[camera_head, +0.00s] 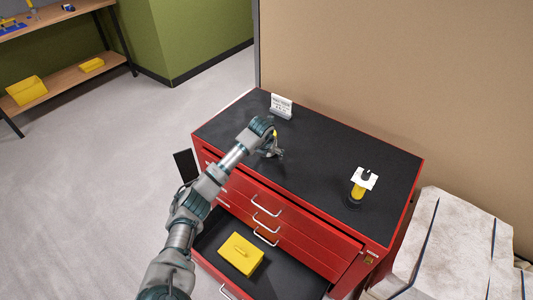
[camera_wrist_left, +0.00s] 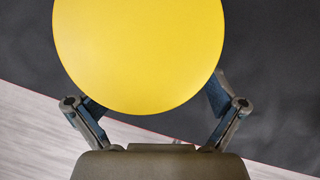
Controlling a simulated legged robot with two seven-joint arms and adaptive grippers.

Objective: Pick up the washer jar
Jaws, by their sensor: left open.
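A round yellow disc (camera_wrist_left: 138,50), which looks like the washer jar's lid seen from above, fills the upper middle of the left wrist view. In the head view only a small yellow patch (camera_head: 275,133) shows beside my wrist; the rest is hidden or too small to tell. My left gripper (camera_head: 270,153) is over the black cabinet top, left of its middle. Its fingers are open, one on each side of the disc in the wrist view, and the disc covers their tips. I cannot tell whether they touch it. My right gripper is not in view.
The red cabinet's black top (camera_head: 325,150) is mostly clear. A white sign (camera_head: 281,106) stands at the back. A yellow and black item with a white card (camera_head: 364,179) stands at right. A lower drawer is open with a yellow box (camera_head: 240,254). White blocks (camera_head: 455,245) stand right.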

